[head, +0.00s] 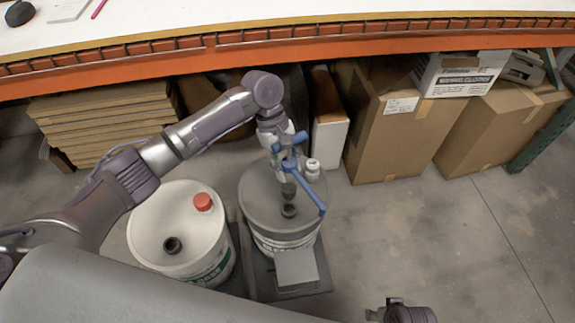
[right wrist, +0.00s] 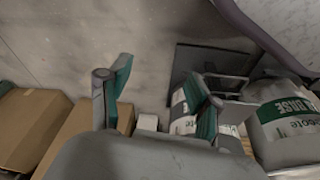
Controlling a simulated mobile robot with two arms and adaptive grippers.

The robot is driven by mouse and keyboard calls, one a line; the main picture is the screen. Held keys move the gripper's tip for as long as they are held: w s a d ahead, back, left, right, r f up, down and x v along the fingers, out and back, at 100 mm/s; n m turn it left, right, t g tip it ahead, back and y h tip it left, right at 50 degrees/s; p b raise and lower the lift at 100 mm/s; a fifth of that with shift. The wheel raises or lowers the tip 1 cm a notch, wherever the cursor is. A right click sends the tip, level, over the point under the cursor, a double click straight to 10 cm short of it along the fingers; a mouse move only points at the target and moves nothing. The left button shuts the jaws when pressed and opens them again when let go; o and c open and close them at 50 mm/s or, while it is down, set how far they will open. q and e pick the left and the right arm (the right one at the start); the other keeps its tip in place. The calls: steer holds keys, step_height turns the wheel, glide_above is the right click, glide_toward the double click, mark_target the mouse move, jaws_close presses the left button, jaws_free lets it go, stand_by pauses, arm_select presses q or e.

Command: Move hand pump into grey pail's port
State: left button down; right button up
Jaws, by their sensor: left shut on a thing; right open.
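The grey pail (head: 258,205) stands on a dark base in the middle of the head view, with a dark round port (head: 289,211) on its lid. My left gripper (head: 284,142) is shut on the blue hand pump (head: 293,164) above this lid. The pump's dark lower end shows just above and behind the port in the picture, seemingly apart from it; the exact height is hard to tell. Its blue handle slants down to the right. My right gripper (right wrist: 156,98) is open and empty in the right wrist view; part of the right arm shows at the head view's bottom edge.
A white pail (head: 150,225) with a red cap (head: 203,201) and a dark port stands left of the grey pail. A small white bottle-like part (head: 313,167) is at the grey lid's back edge. Cardboard boxes (head: 400,135) stand under the orange-edged shelf. The floor at right is clear.

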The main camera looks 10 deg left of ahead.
arm_select(q)
steer(key=shift+r, duration=0.1)
arm_select(e)
steer(key=shift+f, duration=0.1)
arm_select(q)
steer(key=shift+p, duration=1.05)
step_height(320, 180, down, 4)
steer(key=shift+f+b, duration=0.1)
steer(key=shift+b, duration=0.35)
steer(key=shift+f, duration=0.8)
arm_select(e)
steer(key=shift+s+f, duration=0.25)
steer(key=shift+f, duration=0.4)
steer(key=shift+s+f, duration=0.2)
steer(key=shift+f, duration=0.45)
